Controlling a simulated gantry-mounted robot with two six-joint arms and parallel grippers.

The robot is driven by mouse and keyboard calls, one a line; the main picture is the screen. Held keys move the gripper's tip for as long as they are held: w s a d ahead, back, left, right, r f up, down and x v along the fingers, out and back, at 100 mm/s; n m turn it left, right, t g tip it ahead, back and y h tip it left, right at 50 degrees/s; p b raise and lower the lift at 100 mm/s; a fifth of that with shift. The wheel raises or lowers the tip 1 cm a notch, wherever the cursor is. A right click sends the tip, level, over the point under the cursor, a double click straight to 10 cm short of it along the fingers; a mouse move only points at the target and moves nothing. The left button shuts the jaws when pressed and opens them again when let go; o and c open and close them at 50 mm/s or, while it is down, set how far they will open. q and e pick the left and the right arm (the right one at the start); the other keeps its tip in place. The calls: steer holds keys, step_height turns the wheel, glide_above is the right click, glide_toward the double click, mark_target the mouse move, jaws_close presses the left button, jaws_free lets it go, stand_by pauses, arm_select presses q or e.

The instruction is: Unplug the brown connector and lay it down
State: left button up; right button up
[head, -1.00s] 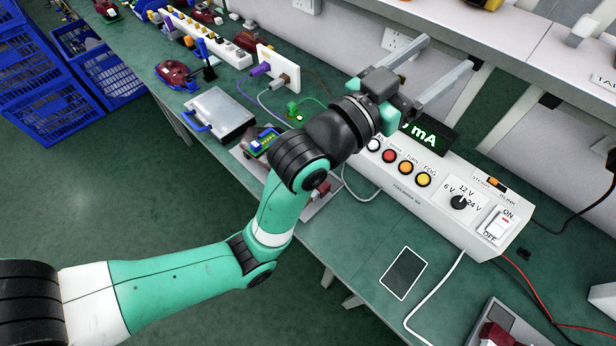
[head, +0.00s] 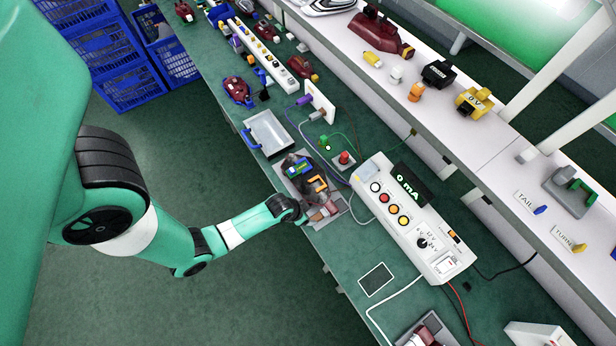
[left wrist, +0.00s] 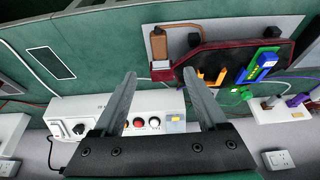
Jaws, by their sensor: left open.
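The lamp (head: 300,187) lies on a grey plate (head: 342,208) in the head view, where my left wrist partly covers that end. The lamp carries an orange clip (left wrist: 207,76) and a blue connector (left wrist: 263,64).
The white test box (head: 410,222) stands right of the lamp, with a red push button (head: 344,158) behind it. A white socket plate (head: 321,101) and a silver case (head: 270,133) stand farther back. Bench around the dark flat panel (head: 376,280) is mostly clear.

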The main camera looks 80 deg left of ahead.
mark_target(317, 217)
arm_select(q)
steer(key=b+x, duration=0.9)
steer(key=x, duration=0.1)
steer(key=shift+w+f, duration=0.1)
steer(key=shift+f, duration=0.15)
steer(key=shift+w+a+f+b, duration=0.15)
steer(key=shift+w+f+b, duration=0.15)
steer(key=shift+f, duration=0.2)
jaws_close()
